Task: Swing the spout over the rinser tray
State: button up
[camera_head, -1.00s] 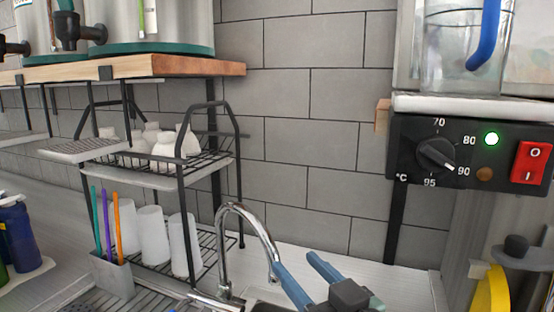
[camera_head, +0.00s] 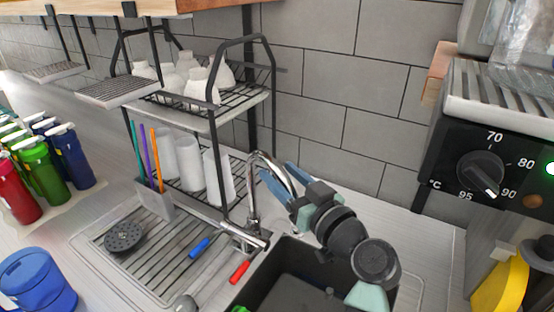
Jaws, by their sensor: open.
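The chrome spout (camera_head: 254,190) rises from the faucet base behind the sink and arches to the right, its outlet end toward the dark sink basin. My gripper (camera_head: 279,180) is at the spout's downward end, with its blue fingers open and seemingly on either side of it. Whether they touch the spout is unclear. The ribbed rinser tray (camera_head: 165,262) lies left of the faucet, with a round dark perforated rinser (camera_head: 124,236) on it. My wrist hides part of the sink and wall behind it.
A blue handle (camera_head: 200,247) and a red handle (camera_head: 240,272) stick out near the faucet. A wire rack (camera_head: 200,123) with cups and a straw holder (camera_head: 155,200) stand behind the tray. Bottles (camera_head: 70,158) and a blue jug (camera_head: 38,282) are left; a heater box (camera_head: 495,155) is right.

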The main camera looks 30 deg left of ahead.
jog(key=shift+x, duration=1.1)
grip_shut()
dwell(0.7)
